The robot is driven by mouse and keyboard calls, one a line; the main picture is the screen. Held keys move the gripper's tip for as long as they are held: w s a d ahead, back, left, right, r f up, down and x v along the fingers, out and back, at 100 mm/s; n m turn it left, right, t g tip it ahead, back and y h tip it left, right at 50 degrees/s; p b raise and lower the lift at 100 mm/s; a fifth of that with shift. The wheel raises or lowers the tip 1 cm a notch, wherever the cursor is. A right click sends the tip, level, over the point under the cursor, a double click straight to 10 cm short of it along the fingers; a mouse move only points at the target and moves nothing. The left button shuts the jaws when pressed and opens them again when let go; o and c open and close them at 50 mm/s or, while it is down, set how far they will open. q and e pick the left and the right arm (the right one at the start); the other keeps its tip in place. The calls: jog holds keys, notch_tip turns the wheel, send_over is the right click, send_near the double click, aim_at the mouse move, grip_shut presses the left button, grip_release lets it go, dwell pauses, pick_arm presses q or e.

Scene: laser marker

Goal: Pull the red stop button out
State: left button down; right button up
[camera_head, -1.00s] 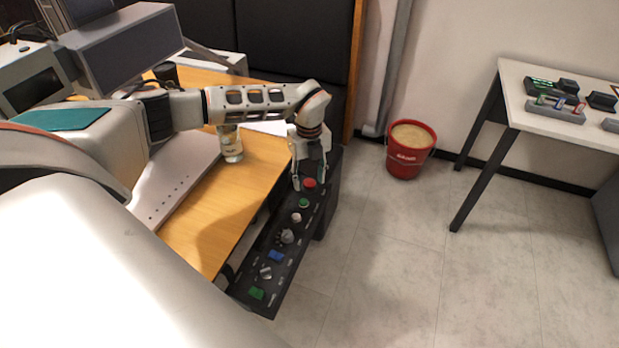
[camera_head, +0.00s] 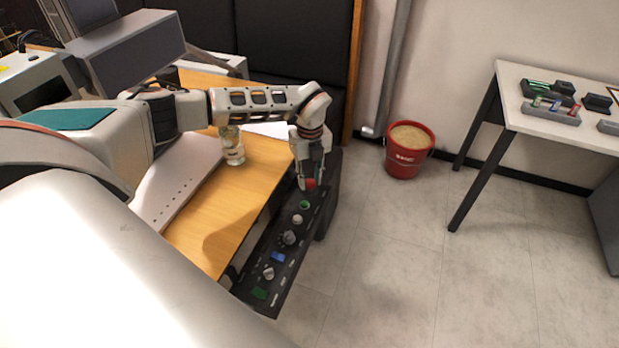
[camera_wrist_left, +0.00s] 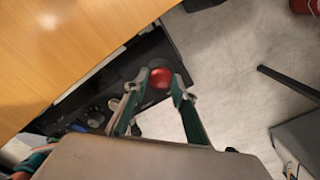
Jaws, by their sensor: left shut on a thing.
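The red stop button (camera_head: 311,184) sits at the far end of the black control panel (camera_head: 262,254). My left gripper (camera_head: 311,182) is at the button, its fingers pointing down on either side of it. In the left wrist view the red button (camera_wrist_left: 160,77) shows between the green-padded fingertips of my left gripper (camera_wrist_left: 161,82), which are closed on it. The lower part of the button and its seat on the panel are hidden by the fingers. My right gripper is not in view.
Along the panel sit a green button (camera_head: 305,205), knobs (camera_head: 289,238) and a blue switch (camera_head: 278,257). A wooden desk (camera_head: 232,205) with a glass jar (camera_head: 232,147) is left of it. A red bucket (camera_head: 407,158) stands on open floor to the right.

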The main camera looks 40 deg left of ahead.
pick_arm(q)
jog(key=c, duration=1.6)
grip_release()
jog(key=shift+r, duration=0.25)
jog(key=shift+c, duration=0.2)
jog(key=shift+f, duration=0.1)
notch_tip(320, 180, up, 12)
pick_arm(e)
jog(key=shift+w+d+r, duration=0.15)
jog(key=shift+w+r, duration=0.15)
pick_arm(q)
jog(key=shift+s, duration=0.1)
